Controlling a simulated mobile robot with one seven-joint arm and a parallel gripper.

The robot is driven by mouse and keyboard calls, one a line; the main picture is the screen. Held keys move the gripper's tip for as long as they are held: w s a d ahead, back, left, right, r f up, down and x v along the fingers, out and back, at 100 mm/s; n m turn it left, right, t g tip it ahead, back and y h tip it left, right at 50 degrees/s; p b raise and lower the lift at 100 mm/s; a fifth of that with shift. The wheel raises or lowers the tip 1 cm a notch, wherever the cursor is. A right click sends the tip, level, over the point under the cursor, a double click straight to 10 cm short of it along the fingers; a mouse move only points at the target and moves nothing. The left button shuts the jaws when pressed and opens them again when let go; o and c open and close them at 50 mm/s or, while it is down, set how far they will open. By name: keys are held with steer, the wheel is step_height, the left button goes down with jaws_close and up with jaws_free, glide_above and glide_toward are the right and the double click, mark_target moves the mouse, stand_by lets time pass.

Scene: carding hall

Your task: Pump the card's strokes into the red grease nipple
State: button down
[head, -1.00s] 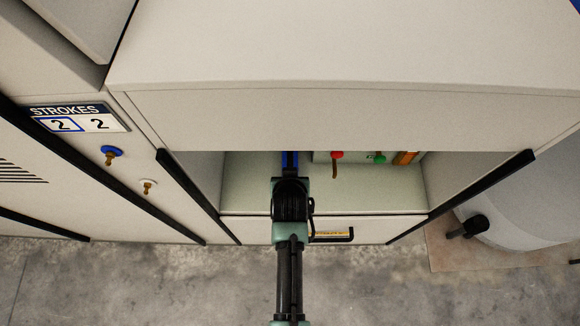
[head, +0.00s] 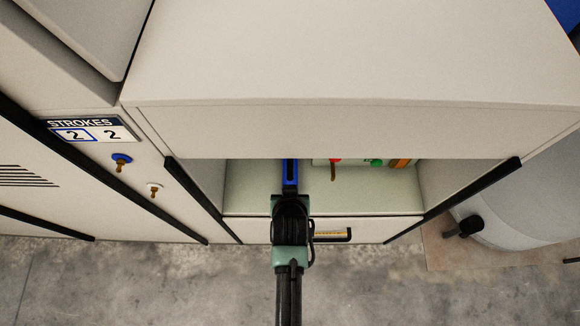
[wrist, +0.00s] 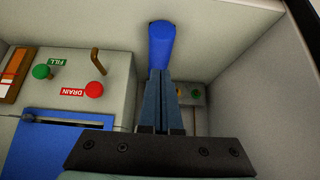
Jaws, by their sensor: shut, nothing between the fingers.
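The strokes card (head: 92,130) on the left panel shows 2 and 2, the first in a blue frame. Below it are a blue-collared nipple (head: 121,162) and a white-collared nipple (head: 154,189). I see no nipple that is clearly red; a red knob (head: 335,161) sits inside the bay, and the wrist view shows it (wrist: 94,89) beside a DRAIN label. My gripper (wrist: 160,75) is shut and empty, pointing into the bay. A blue rounded handle-like part (wrist: 160,45) stands just beyond the fingertips; I cannot tell whether they touch it. It shows in the head view (head: 290,172).
The bay holds a green FILL knob (wrist: 41,72), a brass lever (wrist: 97,62), an orange-brown strip (wrist: 16,75) and a blue panel (wrist: 60,145). The hood (head: 350,125) overhangs the bay. Grey floor is clear in front.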

steer(key=p+v, duration=0.2)
steer(key=v, duration=0.9)
steer(key=shift+r, duration=0.2)
steer(key=shift+s, duration=0.2)
